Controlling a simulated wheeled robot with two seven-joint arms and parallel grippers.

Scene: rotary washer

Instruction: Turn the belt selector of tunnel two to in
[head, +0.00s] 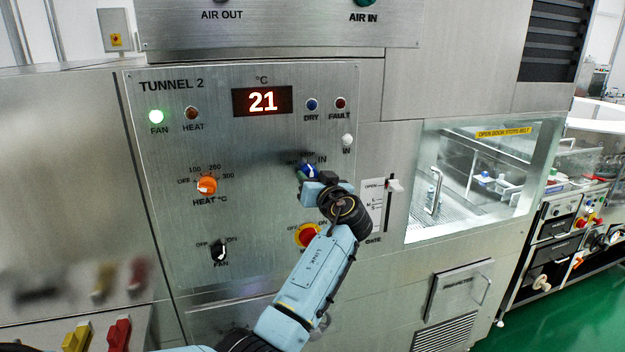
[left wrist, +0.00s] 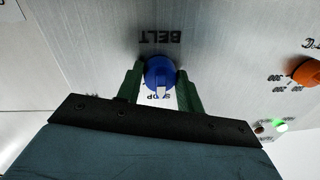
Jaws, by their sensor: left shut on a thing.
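The belt selector is a blue knob (head: 307,170) on the TUNNEL 2 panel (head: 260,250), below the red 21 display. My left gripper (head: 310,179) reaches it from the lower right and hides part of the knob and its labels. In the left wrist view, upside down, the blue knob (left wrist: 158,70) sits between the two green fingers of my left gripper (left wrist: 159,76), which is shut on it. Its white pointer points to the STOP label, partly covered. My right gripper is not in view.
An orange heat knob (head: 207,185) is left of the selector. A red and yellow knob (head: 307,235) sits below, close to my left arm. A black fan knob (head: 219,250) is lower left. A gate slider (head: 395,186) stands to the right.

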